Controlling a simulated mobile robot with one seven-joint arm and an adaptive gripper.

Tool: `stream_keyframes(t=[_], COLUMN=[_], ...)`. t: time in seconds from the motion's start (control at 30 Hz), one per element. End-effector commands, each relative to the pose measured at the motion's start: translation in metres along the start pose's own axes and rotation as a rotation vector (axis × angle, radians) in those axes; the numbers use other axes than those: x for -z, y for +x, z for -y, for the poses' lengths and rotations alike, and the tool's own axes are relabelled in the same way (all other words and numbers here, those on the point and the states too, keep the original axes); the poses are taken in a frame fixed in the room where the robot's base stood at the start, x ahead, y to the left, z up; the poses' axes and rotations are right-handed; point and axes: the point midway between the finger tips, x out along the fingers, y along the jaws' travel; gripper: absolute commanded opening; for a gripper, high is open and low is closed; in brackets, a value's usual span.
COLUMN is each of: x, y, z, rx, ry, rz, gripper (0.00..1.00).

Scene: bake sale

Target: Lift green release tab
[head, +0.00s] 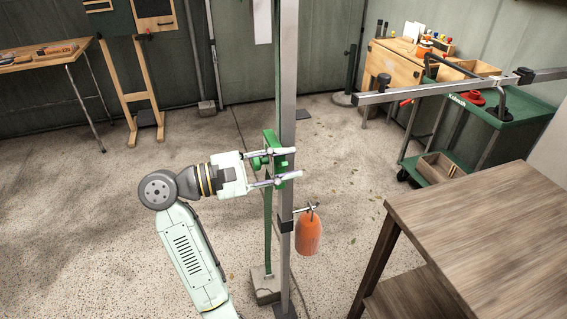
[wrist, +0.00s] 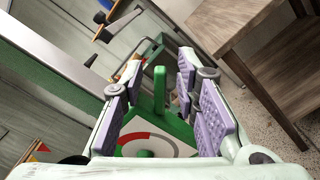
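A green device (head: 270,142) is fixed on an upright metal post (head: 288,90) in the head view. In the wrist view an upright green tab (wrist: 159,92) stands between my fingers, above a white plate (wrist: 165,141) with a red arc and a green knob. My gripper (head: 291,164) reaches in from the left at the height of the device, with one finger above the other in the picture. In the wrist view my gripper (wrist: 160,82) has its purple pads spread on both sides of the tab, with gaps visible. Nothing is held.
An orange weight-like object (head: 308,233) hangs by the post below my gripper. The post stands by a block (head: 267,285) on the floor. A wooden table (head: 485,225) is at the right, with a green cart (head: 515,115) behind it. Open floor lies to the left.

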Motion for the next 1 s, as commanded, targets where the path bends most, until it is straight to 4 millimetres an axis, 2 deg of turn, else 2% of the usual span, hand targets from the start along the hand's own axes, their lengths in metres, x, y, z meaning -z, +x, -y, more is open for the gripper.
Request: stream_keyframes(t=[0.17, 0.6, 0.8, 1.0], x=[0.001, 0.0, 0.0, 0.0], y=[-0.012, -0.099, -0.118, -0.12], z=[-0.001, 0.0, 0.0, 0.0], rx=[-0.003, -0.002, 0.0, 0.0], ry=[0.0, 0.0, 0.0, 0.0], rz=[-0.003, -0.003, -0.001, 0.001], gripper=[0.28, 0.28, 0.28, 0.28])
